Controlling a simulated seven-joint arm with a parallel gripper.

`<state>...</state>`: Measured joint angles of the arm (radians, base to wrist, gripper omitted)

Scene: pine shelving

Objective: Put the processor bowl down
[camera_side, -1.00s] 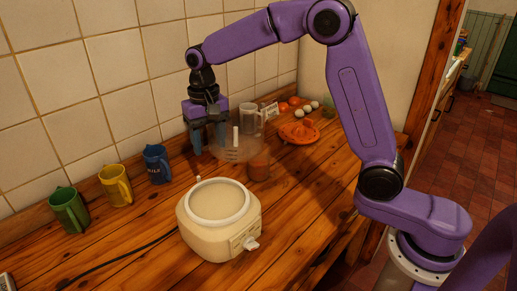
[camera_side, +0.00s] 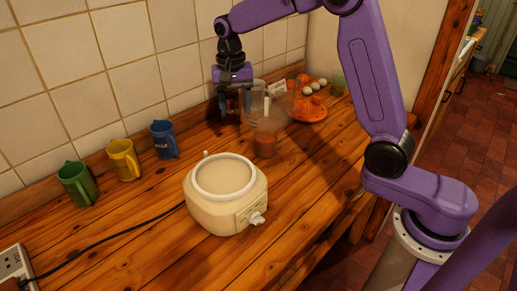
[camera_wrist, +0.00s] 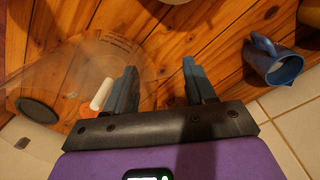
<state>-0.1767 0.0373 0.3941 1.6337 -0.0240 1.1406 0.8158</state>
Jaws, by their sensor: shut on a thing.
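The processor bowl (camera_side: 268,112) is a clear, see-through vessel with a pale upright piece inside, at the back of the counter in the side view. My gripper (camera_side: 235,104) is at its left side, shut on it. In the wrist view, the clear bowl (camera_wrist: 75,62) fills the left, with print on its wall and a white rod inside. My gripper (camera_wrist: 158,85) shows two blue fingers with a gap between them; the held part is too transparent to make out. Whether the bowl's underside touches the counter is unclear. The cream processor base (camera_side: 228,205) stands empty in front.
Green (camera_side: 78,184), yellow (camera_side: 122,160) and blue (camera_side: 162,140) jugs line the wall at left. Bare counter lies right of the base.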

